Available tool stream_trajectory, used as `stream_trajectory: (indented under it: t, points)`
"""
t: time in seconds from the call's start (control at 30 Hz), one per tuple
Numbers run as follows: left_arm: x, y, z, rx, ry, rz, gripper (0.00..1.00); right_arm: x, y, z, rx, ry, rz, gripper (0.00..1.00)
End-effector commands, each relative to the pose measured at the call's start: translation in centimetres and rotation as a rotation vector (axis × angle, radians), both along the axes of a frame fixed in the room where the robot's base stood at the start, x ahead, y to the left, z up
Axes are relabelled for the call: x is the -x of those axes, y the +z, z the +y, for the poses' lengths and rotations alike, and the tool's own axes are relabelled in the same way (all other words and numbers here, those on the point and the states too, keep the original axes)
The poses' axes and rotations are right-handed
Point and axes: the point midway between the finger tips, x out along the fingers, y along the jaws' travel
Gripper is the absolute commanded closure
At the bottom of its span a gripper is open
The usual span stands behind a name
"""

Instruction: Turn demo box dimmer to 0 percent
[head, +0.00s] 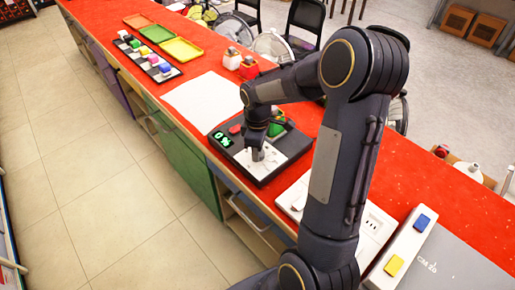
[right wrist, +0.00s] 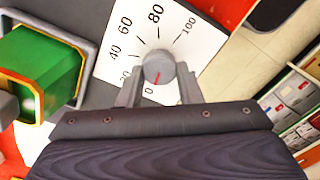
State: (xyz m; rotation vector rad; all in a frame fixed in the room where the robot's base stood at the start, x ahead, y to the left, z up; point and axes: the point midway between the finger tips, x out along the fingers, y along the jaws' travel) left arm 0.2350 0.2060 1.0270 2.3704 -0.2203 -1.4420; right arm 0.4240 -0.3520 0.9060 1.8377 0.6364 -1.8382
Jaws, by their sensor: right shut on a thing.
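The demo box (head: 262,180) is a black box on the red counter, with a lit green display (head: 222,139) that appears to read 0%. Its white dial plate (right wrist: 198,38) carries marks up to 100. The grey dimmer knob (right wrist: 158,64) stands on this plate, and its red pointer line points down toward the 0 mark. My right gripper (head: 258,154) reaches down onto the dial plate. In the right wrist view its two fingers are shut on the knob, one on each side. In the head view the gripper hides most of the knob. My left gripper is not in view.
A green block-like part in a grey frame (right wrist: 40,75) stands beside the dial plate. A white sheet (head: 203,101), coloured trays (head: 180,49) and a rack of coloured blocks (head: 150,58) lie farther along the red counter. A white switch panel (head: 403,245) lies nearer.

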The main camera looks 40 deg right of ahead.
Motion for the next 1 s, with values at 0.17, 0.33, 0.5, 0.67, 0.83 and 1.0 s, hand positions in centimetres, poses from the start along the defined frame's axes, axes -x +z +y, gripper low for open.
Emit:
stream_trajectory:
  t: [0.17, 0.33, 0.5, 0.67, 0.83, 1.0]
  points:
    - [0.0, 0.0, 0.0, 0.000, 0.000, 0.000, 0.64, 0.0, 0.1, 0.0, 0.002, 0.004, -0.001, 0.91]
    - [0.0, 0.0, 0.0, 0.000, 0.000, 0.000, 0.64, 0.0, 0.1, -0.1, 0.002, 0.004, -0.001, 0.64]
    - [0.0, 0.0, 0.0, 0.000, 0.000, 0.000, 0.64, 0.0, 0.0, 0.0, 0.002, 0.003, -0.001, 0.46]
    - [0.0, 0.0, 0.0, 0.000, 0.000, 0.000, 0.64, 0.0, 0.0, 0.0, 0.001, 0.002, -0.001, 0.46]
    - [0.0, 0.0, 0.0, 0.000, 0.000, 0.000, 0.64, -0.1, 0.7, 0.0, 0.002, 0.002, -0.003, 0.46]
    - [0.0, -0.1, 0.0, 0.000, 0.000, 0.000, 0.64, -0.1, 3.3, 0.0, 0.003, 0.003, -0.006, 0.46]
